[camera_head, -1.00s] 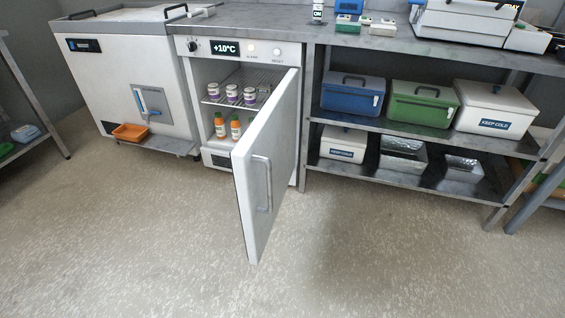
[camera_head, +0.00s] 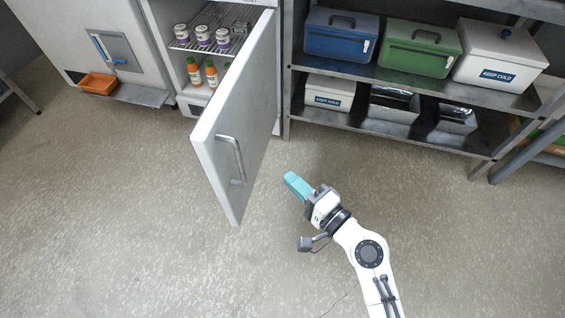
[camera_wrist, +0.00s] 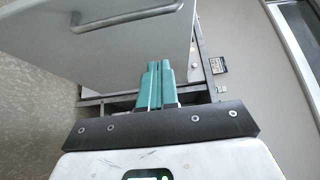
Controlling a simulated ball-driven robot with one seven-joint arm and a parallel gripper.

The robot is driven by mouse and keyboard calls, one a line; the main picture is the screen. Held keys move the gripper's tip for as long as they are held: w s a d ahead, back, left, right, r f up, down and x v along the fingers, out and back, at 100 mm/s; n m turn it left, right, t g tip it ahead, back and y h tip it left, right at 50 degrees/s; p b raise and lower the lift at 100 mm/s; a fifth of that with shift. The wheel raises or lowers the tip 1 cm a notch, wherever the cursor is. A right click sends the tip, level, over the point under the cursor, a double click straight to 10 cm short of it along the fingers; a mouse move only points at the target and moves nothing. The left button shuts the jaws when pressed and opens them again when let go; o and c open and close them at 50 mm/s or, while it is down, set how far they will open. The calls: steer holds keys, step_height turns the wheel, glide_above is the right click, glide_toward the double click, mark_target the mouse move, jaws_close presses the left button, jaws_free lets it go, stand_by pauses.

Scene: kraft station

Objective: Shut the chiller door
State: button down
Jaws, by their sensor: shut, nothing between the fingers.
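The chiller door (camera_head: 228,130) stands open, swung out from the chiller (camera_head: 165,55) toward the front of the room. Its bar handle (camera_head: 234,160) is on the outer face. Inside the chiller, several purple-labelled jars (camera_head: 202,35) stand on a wire shelf, with orange bottles (camera_head: 211,73) below. My gripper (camera_head: 291,180) has teal fingers, shut and empty, to the right of the door's handle side and apart from it. In the wrist view, the teal fingers (camera_wrist: 155,84) are together, and the door (camera_wrist: 110,45) with its handle (camera_wrist: 125,17) fills the upper left.
A steel shelf unit (camera_head: 395,132) to the right of the chiller holds a blue cooler (camera_head: 340,38), a green cooler (camera_head: 416,48) and white boxes. An orange tray (camera_head: 97,84) sits at the left. The floor (camera_head: 130,220) in front is clear.

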steer(key=s+a+p+x, duration=0.1)
steer(key=a+x, duration=0.1)
steer(key=x, duration=1)
steer(key=shift+s, duration=0.45)
steer(key=shift+a, duration=0.2)
